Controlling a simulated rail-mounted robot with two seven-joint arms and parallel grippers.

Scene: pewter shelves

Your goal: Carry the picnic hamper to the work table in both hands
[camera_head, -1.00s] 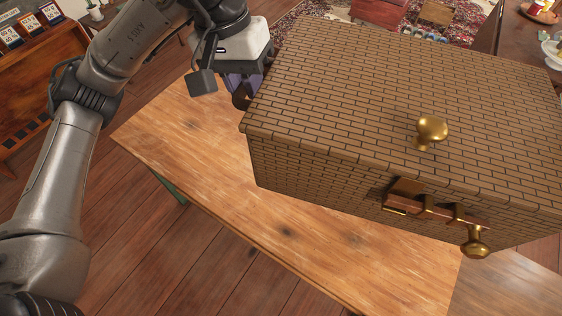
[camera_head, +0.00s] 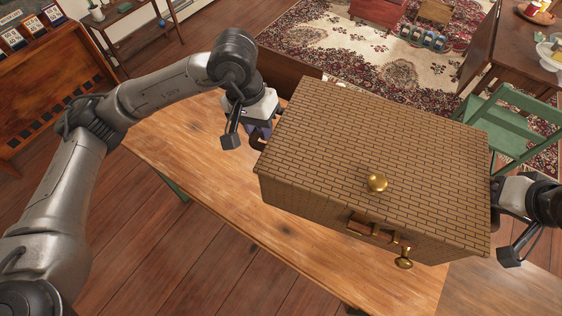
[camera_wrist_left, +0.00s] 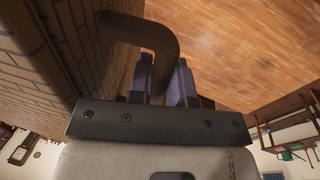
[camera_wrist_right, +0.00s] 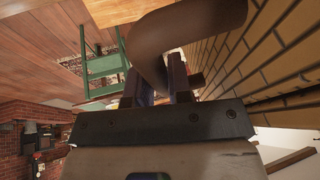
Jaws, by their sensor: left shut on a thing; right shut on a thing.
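The picnic hamper (camera_head: 330,140), a tan box with a brick-like weave, a brass knob on its lid and a latch in front, is over the wooden work table (camera_head: 195,140). I cannot tell whether its base touches the top. My left gripper (camera_head: 258,135) is shut on the handle at its left side; the brown curved handle (camera_wrist_left: 150,35) passes between the purple fingers in the left wrist view. My right gripper (camera_head: 499,190) is at its right side; in the right wrist view its fingers are shut on the other curved handle (camera_wrist_right: 150,55). The hamper's underside is hidden.
A green chair (camera_head: 505,125) stands just beyond the hamper's right side, near a dark table (camera_head: 535,35) with dishes. A patterned rug (camera_head: 370,60) lies behind. The table's left part is bare. A wooden cabinet (camera_head: 45,85) stands at far left.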

